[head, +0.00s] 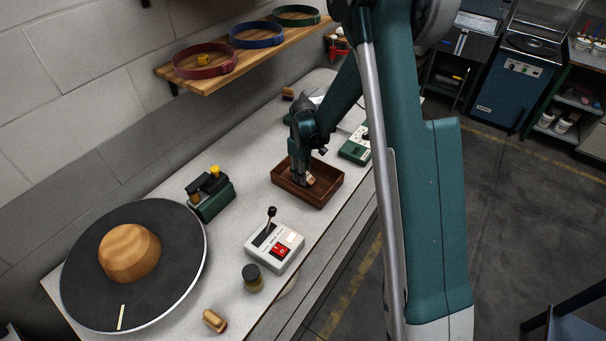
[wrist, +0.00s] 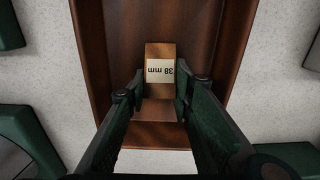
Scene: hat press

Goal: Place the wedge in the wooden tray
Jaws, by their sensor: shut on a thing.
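The wedge (wrist: 160,64) is a small wooden block with a pale label reading "38 mm". The wooden tray (head: 323,194) is a dark brown open box on the bench; its side wall shows in the wrist view (wrist: 91,50). My gripper (wrist: 158,97) is shut on the wedge, with one finger on each side of it. In the head view my gripper (head: 306,180) reaches down into the tray and the wedge (head: 311,181) shows at its fingertips, within the tray walls. I cannot tell whether the wedge touches the tray floor.
A white control box (head: 274,247) with a lever and red switch stands in front of the tray. A green device (head: 211,197) is to the left, another (head: 356,148) to the right. A round dark turntable (head: 165,285) carries a wooden hat block (head: 129,252). A shelf (head: 236,64) hangs above.

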